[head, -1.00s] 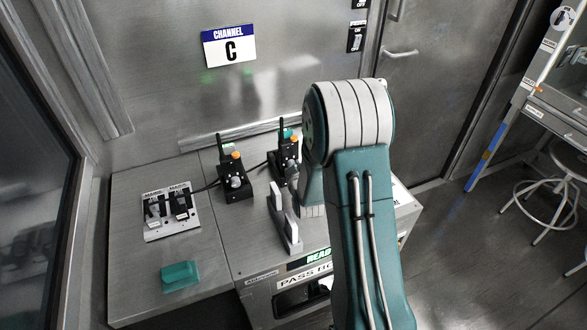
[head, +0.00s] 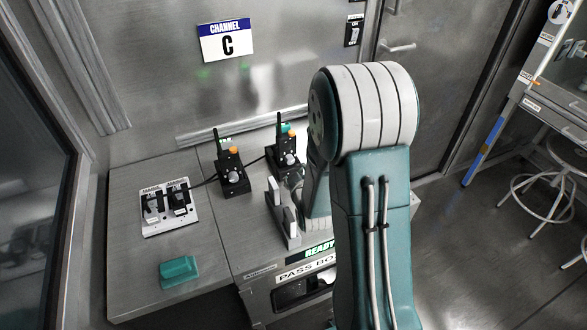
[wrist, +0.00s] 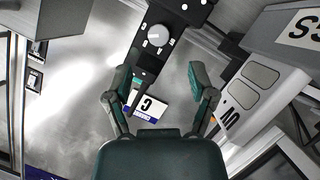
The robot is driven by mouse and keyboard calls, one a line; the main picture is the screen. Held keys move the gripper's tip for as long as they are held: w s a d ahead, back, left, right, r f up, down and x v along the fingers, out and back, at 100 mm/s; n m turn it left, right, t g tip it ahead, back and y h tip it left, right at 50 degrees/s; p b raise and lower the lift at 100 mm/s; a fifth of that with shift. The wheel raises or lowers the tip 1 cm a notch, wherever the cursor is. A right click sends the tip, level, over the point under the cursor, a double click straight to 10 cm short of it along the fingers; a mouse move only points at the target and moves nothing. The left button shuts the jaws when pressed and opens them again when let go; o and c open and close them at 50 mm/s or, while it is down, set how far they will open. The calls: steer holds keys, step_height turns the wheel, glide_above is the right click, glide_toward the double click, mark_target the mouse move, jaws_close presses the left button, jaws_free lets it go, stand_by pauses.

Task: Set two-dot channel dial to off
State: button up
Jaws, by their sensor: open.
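Two black dial units with antennas, orange tops and grey knobs stand on the bench in the head view, the left unit (head: 233,178) and the right unit (head: 285,160). I cannot read dots telling them apart there. In the wrist view a round grey dial (wrist: 159,36) sits on a black panel with white marks around it. In the head view my arm hides the gripper.
A white switch box (head: 170,208) with two black switches and a teal block (head: 179,270) lie on the bench at left. A grey upright bracket (head: 283,212) stands near my arm. A Channel C sign (head: 226,41) hangs on the wall. Bare bench shows at left.

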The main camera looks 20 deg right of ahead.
mark_target(292, 161)
steer(key=shift+s, duration=0.1)
steer(key=shift+c, duration=1.4)
steer(key=s+d+m+y, duration=0.3)
steer(key=d+m+y, duration=0.3)
steer(key=m, duration=0.5)
steer(key=shift+y, duration=0.4)
steer(key=x, duration=0.7)
steer(key=a+r+x, duration=0.1)
steer(key=x, duration=0.3)
steer(key=shift+w, duration=0.1)
jaws_close()
